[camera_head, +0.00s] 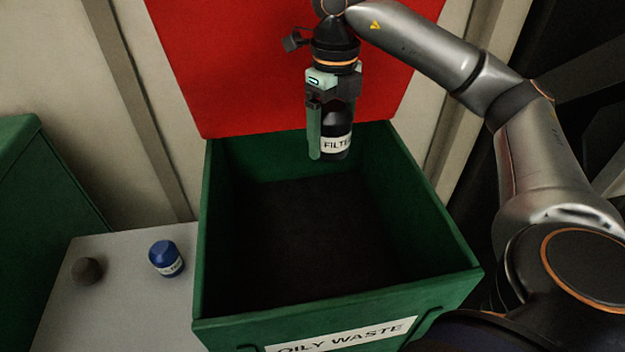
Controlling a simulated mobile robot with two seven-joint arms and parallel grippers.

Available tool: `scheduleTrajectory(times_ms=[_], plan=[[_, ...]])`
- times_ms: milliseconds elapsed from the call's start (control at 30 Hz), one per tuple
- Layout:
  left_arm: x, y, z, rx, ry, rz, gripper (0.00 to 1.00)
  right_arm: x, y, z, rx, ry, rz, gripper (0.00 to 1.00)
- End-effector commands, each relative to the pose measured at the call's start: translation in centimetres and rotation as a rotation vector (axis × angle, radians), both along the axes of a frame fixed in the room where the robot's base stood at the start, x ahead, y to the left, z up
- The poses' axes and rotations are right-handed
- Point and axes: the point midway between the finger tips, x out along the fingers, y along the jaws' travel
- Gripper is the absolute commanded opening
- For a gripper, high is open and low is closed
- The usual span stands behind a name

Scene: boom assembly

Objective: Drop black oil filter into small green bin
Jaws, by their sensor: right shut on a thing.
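The black oil filter (336,143) has a white label reading "FILTE", with the rest of the word out of sight. My right gripper (328,120) points down and is shut on the filter, holding it upright. In the picture the filter hangs over the back part of the open green bin (330,307). The bin has a white label reading "OILY WASTE" on its front, and its inside looks dark and empty. The filter's exact height above the rim is hard to tell. My left gripper is not in view.
A red panel (270,60) stands upright behind the bin. A grey table (120,310) at the left bears a blue labelled canister (166,258) and a dark round object (87,270). Another green container (40,200) stands at the far left.

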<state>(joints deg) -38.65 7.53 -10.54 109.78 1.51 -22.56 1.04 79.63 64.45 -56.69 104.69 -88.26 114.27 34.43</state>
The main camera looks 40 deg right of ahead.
Motion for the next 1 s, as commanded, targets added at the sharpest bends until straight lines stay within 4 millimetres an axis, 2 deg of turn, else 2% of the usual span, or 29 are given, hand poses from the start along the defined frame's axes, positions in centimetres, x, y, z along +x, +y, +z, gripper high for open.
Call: scheduleTrajectory(times_ms=[433, 800, 833, 933, 1000], plan=[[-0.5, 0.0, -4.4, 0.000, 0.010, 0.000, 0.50, 0.0, 0.0, -5.1, -0.001, -0.001, 0.001, 0.07], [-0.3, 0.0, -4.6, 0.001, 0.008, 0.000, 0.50, 0.0, 0.0, -5.5, 0.000, -0.002, 0.001, 0.07], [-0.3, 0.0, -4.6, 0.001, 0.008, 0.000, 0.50, 0.0, 0.0, -5.5, 0.000, -0.002, 0.001, 0.86], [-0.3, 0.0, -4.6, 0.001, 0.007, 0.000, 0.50, 0.0, 0.0, -5.5, 0.000, -0.002, 0.001, 0.97], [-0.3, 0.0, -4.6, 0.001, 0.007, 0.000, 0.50, 0.0, 0.0, -5.5, 0.000, -0.001, 0.001, 1.00]])
